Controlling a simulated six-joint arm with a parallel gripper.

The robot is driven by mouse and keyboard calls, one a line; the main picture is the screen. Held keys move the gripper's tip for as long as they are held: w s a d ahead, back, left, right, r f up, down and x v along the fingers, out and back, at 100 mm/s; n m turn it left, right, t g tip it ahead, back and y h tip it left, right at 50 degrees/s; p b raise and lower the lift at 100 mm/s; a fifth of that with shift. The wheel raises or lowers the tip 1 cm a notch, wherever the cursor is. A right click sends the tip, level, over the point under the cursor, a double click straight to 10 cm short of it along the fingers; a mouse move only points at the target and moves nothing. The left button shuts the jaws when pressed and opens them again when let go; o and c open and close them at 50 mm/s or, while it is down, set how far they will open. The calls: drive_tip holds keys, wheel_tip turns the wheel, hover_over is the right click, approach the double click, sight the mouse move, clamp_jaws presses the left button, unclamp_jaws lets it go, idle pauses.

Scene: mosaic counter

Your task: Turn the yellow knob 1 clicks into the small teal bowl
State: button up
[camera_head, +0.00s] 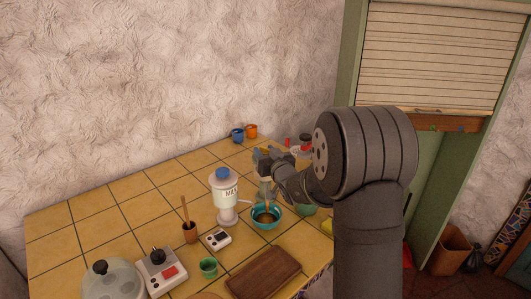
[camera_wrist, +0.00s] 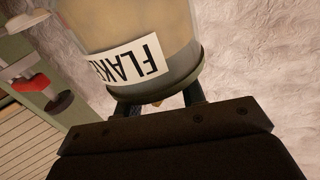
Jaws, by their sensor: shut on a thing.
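A clear dispenser with a label reading "FLAK…" (camera_wrist: 140,62) fills the top of the wrist view, upside down there. My gripper (camera_wrist: 160,103) has its two fingers on either side of a small yellowish bit below the dispenser's dark rim, taken as the yellow knob (camera_wrist: 158,103); most of it is hidden. In the head view my gripper (camera_head: 265,160) is at the dispenser standing behind the teal bowl, and the arm partly covers it. The teal bowl (camera_head: 256,224) sits on the counter below, with something brown inside.
A blue-capped dispenser (camera_head: 225,198) stands left of the bowl. A green bowl (camera_head: 308,211) is partly behind my arm. A small grey device (camera_head: 218,240), green cup (camera_head: 208,268) and wooden board (camera_head: 262,275) lie in front. Blue (camera_head: 237,135) and orange (camera_head: 251,131) mugs stand behind.

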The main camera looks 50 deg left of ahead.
drive_tip(key=shift+r, duration=0.1)
drive_tip(key=o, duration=1)
drive_tip(key=shift+c, duration=0.2)
drive_tip(key=v, duration=1.7)
drive_tip(key=shift+d, duration=0.2)
drive_tip(key=shift+s, duration=0.1)
